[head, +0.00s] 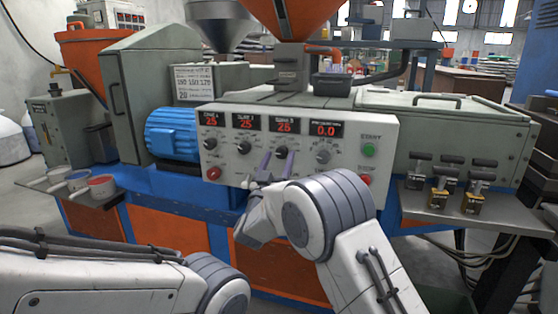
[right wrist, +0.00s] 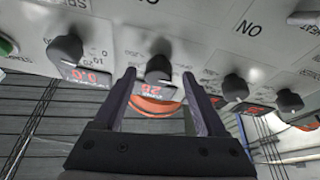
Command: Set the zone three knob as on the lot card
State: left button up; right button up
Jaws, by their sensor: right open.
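The zone three knob (head: 281,152) is a dark knob under the third red display (head: 285,126), which reads 25, on the pale control panel (head: 385,133). My right gripper (head: 278,158) is open in front of it. In the right wrist view, upside down, the knob (right wrist: 158,66) stands between the tips of my right gripper's fingers (right wrist: 158,76), with a gap on each side. The lot card (head: 194,83) is a white sheet with three printed numbers, too small to read surely, behind the blue motor. My left arm shows at lower left; its gripper is out of view.
Zone one (head: 210,144) and zone two (head: 243,148) knobs sit left, the speed knob (head: 323,156) right. A shelf (head: 478,203) with small blocks stands right, cups (head: 102,186) left.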

jog(key=shift+w+d+r, duration=0.25)
jog(key=shift+w, duration=0.35)
grip_shut()
jog(key=shift+a, duration=0.1)
